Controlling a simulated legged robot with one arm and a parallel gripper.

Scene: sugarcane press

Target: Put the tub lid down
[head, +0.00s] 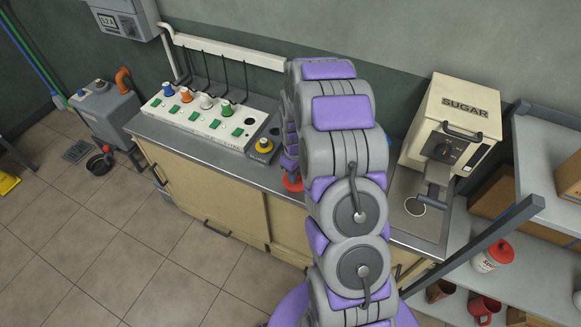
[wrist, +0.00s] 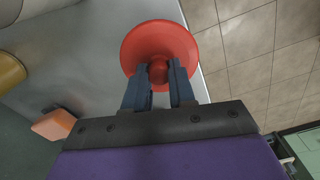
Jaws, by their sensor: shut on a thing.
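The tub lid (wrist: 160,42) is a round red disc with a red knob in the middle. My gripper (wrist: 163,75) is shut on the knob, one dark finger on each side. In the head view a red edge of the lid (head: 292,183) shows just left of my arm, which hides the rest of it and the gripper. The lid is over the grey counter (wrist: 115,18) near its front edge. I cannot tell whether it touches the counter.
A white panel (head: 205,118) with several coloured plugs lies on the counter, left of a yellow-topped part (head: 263,145). The SUGAR machine (head: 450,125) stands at right. The tiled floor (head: 110,230) is mostly clear.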

